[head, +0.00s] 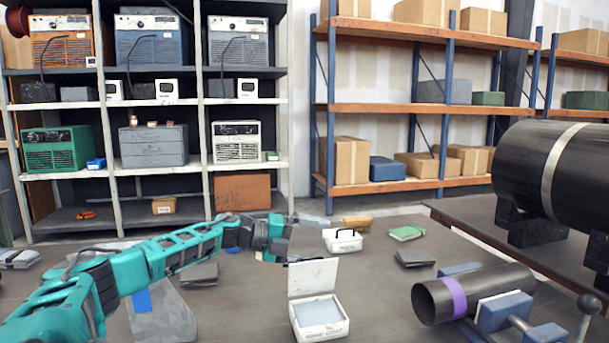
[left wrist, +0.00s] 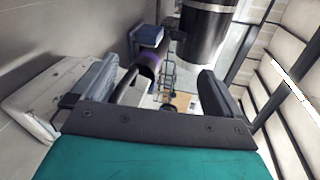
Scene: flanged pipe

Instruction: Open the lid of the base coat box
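A white box (head: 320,316) stands on the table in the middle of the head view. Its lid (head: 313,278) is raised, standing roughly upright at the back edge, and a pale grey-blue inside shows. I cannot read its label clearly. My left gripper (head: 291,241) is just above and behind the raised lid. In the left wrist view its fingers (left wrist: 160,88) are apart with nothing held between them. A white panel (left wrist: 38,105), apparently the lid, lies outside the left finger there; I cannot tell whether they touch. My right gripper is not in view.
A smaller white case (head: 343,241) with a handle stands behind the box. A black pipe (head: 474,294) with a purple band rests on blue supports at right. Dark pads (head: 415,258) and a green booklet (head: 406,233) lie nearby. Table space between box and pipe is clear.

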